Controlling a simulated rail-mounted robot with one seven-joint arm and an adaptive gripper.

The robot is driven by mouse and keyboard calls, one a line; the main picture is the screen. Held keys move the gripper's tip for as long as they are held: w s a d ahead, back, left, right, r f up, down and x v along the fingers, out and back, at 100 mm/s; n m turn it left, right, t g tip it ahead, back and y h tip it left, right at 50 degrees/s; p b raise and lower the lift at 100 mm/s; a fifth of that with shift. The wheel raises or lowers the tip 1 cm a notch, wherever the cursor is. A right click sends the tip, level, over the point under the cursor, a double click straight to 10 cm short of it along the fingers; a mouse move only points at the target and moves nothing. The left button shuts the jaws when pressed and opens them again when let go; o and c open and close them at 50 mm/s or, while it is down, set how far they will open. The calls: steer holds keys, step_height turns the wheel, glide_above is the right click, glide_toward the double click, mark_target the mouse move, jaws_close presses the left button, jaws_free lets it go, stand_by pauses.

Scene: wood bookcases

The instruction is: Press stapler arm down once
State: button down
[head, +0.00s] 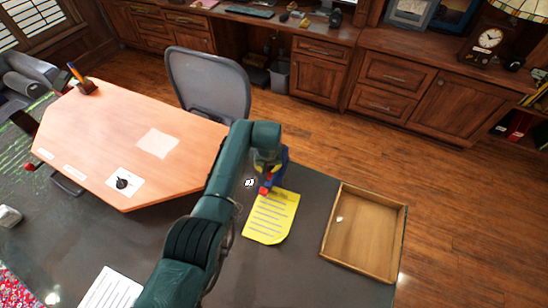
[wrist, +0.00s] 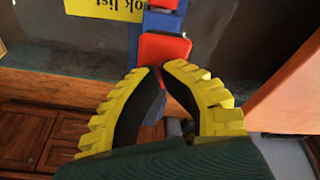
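The stapler is blue and red. In the wrist view its red end (wrist: 163,46) lies just beyond my fingertips, with blue parts running up past it. In the head view, its red part (head: 265,190) shows below my gripper by the yellow sheet, and the rest is mostly hidden by my arm. My gripper (wrist: 160,70) has yellow-and-black fingers whose tips come together with nothing seen between them. The tips overlap the near edge of the red part in the picture; I cannot tell whether they touch it.
A yellow list sheet (head: 270,217) lies beside the stapler on the dark table (head: 310,205). A small white object (head: 249,183) is left of my gripper. An open wooden tray (head: 340,258) stands right. A light wood desk (head: 185,175) adjoins on the left.

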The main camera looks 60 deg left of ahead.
steer(key=shift+d+f, duration=0.1)
steer(key=shift+f, duration=0.35)
step_height(320, 180, up, 10)
steer(key=p, duration=0.9)
steer(key=shift+r, duration=0.25)
